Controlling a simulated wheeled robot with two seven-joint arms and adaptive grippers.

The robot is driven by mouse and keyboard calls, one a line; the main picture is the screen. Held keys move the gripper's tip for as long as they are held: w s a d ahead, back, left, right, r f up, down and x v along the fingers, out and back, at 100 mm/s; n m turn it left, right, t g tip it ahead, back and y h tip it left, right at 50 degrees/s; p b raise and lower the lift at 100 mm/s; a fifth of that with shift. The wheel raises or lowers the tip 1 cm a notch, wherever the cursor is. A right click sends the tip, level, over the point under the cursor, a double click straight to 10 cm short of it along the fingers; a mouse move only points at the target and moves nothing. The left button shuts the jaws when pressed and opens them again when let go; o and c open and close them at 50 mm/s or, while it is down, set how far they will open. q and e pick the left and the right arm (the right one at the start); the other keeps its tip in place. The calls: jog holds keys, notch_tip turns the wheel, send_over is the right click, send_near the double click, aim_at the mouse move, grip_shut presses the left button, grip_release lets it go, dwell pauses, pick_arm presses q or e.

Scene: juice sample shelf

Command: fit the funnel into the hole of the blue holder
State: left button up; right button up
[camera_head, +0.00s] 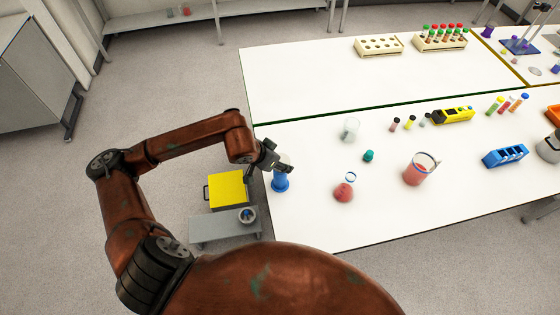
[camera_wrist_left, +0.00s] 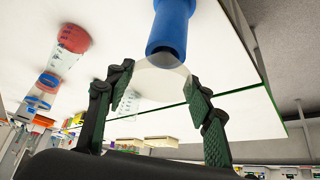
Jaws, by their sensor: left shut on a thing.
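The blue holder (camera_head: 280,183) stands upright near the left edge of the white table. My left gripper (camera_head: 277,163) is just above it, shut on the pale see-through funnel (camera_head: 285,159). In the left wrist view the funnel (camera_wrist_left: 160,78) lies between the two fingers of the left gripper (camera_wrist_left: 163,88), its wide end towards me. The blue holder (camera_wrist_left: 172,25) shows right beyond it, seemingly in line. The funnel's stem is hidden, so I cannot tell whether it is inside the hole. My right gripper is not in view.
On the white table (camera_head: 320,225) a round flask with red liquid (camera_head: 344,191), a beaker of red liquid (camera_head: 414,174), a clear beaker (camera_head: 350,129) and a green stopper (camera_head: 369,156) stand to the right. A grey cart (camera_head: 215,232) with a yellow box (camera_head: 226,188) stands left.

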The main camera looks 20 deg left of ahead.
pick_arm(q)
jog(key=o, duration=1.1)
jog(key=v, duration=1.2)
